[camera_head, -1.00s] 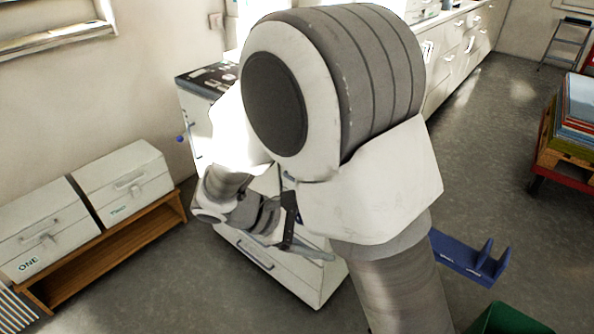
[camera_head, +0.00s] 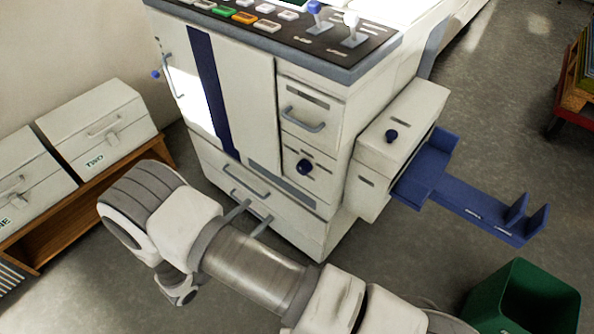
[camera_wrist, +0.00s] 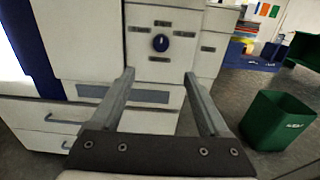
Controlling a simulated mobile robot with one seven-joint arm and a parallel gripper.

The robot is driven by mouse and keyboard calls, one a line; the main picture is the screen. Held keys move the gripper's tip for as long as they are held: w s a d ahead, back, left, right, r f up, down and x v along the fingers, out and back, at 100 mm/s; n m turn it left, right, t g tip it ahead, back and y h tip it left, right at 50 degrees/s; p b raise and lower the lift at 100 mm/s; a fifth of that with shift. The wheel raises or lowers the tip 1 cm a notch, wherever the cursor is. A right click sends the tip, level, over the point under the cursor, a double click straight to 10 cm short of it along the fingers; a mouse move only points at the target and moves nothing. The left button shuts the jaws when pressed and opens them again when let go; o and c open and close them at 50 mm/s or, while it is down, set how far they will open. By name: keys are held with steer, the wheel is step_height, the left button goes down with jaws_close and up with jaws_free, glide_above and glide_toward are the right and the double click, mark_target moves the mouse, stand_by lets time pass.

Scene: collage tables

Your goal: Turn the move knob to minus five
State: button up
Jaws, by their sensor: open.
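A dark blue round knob (camera_head: 304,167) sits on a white front panel of the machine, below a drawer with a grey handle. It shows in the wrist view (camera_wrist: 160,42) at upper centre, with small dark label plates around it that are too small to read. I cannot tell from the labels which is the move knob. My gripper (camera_head: 258,211) is open and empty, in front of the machine's lower part. In the wrist view its two fingers (camera_wrist: 158,75) point toward the panel, apart from the knob and below it.
The machine's top panel (camera_head: 270,22) carries coloured buttons and levers. A blue bracket (camera_head: 470,200) juts out at right. A green bin (camera_head: 525,300) stands on the floor at lower right. White boxes (camera_head: 98,125) rest on a wooden bench (camera_head: 55,225) at left.

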mark_target(300, 171)
steer(key=b+x, duration=0.3)
steer(key=x, duration=1.4)
steer(key=shift+d+r, duration=0.1)
steer(key=shift+s, duration=0.1)
jaws_close()
